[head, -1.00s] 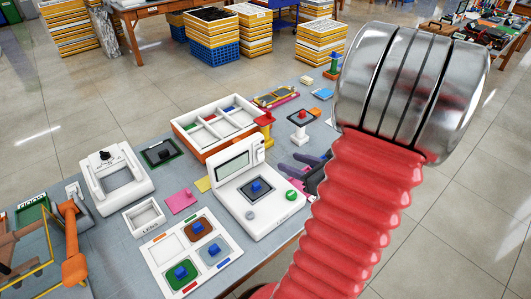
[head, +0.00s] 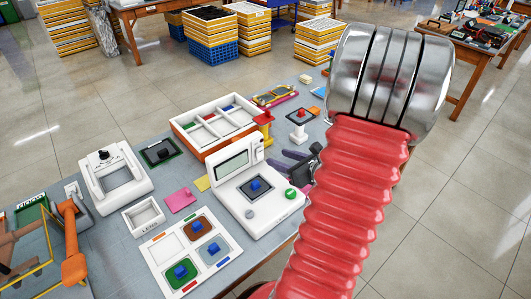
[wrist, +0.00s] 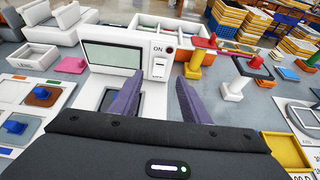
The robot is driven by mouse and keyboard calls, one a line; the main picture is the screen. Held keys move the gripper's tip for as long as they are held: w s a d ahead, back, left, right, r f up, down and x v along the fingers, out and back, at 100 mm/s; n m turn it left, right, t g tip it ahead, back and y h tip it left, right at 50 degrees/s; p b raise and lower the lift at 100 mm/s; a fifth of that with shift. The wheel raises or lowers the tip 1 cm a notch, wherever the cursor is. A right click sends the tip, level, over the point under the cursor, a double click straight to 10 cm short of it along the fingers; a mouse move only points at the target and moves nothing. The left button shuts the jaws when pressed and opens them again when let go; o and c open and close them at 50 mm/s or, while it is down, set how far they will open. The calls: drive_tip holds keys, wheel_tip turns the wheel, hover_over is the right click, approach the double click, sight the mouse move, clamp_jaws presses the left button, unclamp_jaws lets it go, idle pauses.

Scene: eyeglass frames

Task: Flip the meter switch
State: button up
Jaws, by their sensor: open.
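The white meter (head: 268,212) stands near the front edge of the table, with a grey screen (head: 234,168) on its raised back panel. It also shows in the wrist view (wrist: 100,81), where the switch (wrist: 158,69) sits under the word ON, right of the screen (wrist: 112,54). A blue-knobbed dark square lies on the meter's base in the head view. My gripper (wrist: 157,84) is open and empty, its two purple fingers spread in front of and below the switch, apart from it. In the head view my gripper (head: 296,158) is just right of the meter, partly behind my red arm.
A white sectioned tray (head: 184,126) stands behind the meter. A red-topped white stand (head: 300,134) and a yellow post (head: 264,122) are close to its right. A white panel with coloured knobbed squares (head: 158,247) lies to the left.

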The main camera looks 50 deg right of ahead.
sight(261, 151)
drive_tip(key=x, duration=0.9)
drive_tip(key=shift+c, duration=0.7)
